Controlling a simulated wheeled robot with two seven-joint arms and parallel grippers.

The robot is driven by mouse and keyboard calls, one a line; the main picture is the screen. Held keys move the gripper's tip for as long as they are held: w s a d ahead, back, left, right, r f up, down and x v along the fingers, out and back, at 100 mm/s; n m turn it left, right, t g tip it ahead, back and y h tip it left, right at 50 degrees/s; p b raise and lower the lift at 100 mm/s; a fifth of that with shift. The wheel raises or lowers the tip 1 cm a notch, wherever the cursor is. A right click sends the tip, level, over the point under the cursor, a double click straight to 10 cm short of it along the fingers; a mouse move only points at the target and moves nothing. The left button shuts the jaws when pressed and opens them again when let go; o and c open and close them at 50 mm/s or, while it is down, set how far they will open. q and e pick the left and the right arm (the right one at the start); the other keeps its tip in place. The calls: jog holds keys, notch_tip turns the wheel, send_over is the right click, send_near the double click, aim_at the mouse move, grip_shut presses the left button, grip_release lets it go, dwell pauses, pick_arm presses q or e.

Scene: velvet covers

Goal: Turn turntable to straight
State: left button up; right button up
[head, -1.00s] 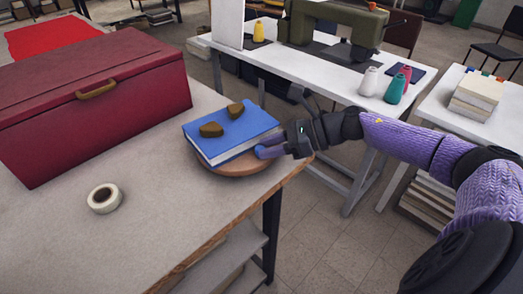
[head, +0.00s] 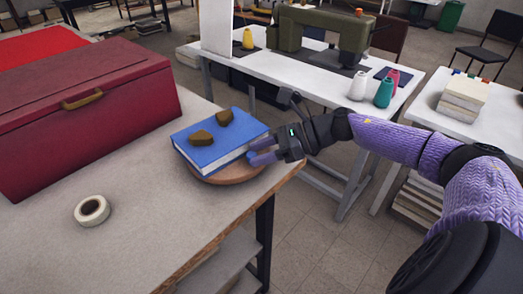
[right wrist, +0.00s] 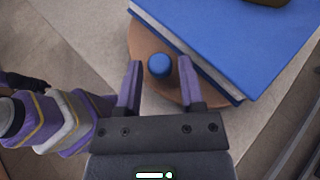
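The turntable (head: 232,174) is a round wooden disc near the right edge of the table. A blue book (head: 222,146) lies on it, set at an angle to the table edge, with two brown blocks (head: 201,138) on its cover. In the right wrist view the disc's rim (right wrist: 149,46) carries a blue knob (right wrist: 160,65). My right gripper (head: 262,150) is open at the disc's right side. In the right wrist view its fingers (right wrist: 160,85) stand on either side of the knob, with gaps showing. My left gripper is not in view.
A large dark red box (head: 85,115) stands on the table (head: 130,240) to the left. A white tape roll (head: 92,211) lies in front of it. A white bench with a sewing machine (head: 325,38) and thread spools stands behind. The table's front middle is clear.

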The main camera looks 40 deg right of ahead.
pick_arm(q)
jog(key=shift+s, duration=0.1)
pick_arm(e)
jog(key=shift+s+d+r, duration=0.15)
jog(key=shift+s+d, duration=0.1)
jog(key=shift+d, duration=0.1)
pick_arm(q)
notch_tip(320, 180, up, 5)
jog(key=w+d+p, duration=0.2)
jog(key=p, duration=0.3)
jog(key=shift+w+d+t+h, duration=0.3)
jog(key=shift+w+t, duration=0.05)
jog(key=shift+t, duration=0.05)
pick_arm(e)
jog(key=v, duration=0.9)
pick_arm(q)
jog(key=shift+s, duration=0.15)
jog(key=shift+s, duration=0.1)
pick_arm(e)
jog(key=shift+d, duration=0.1)
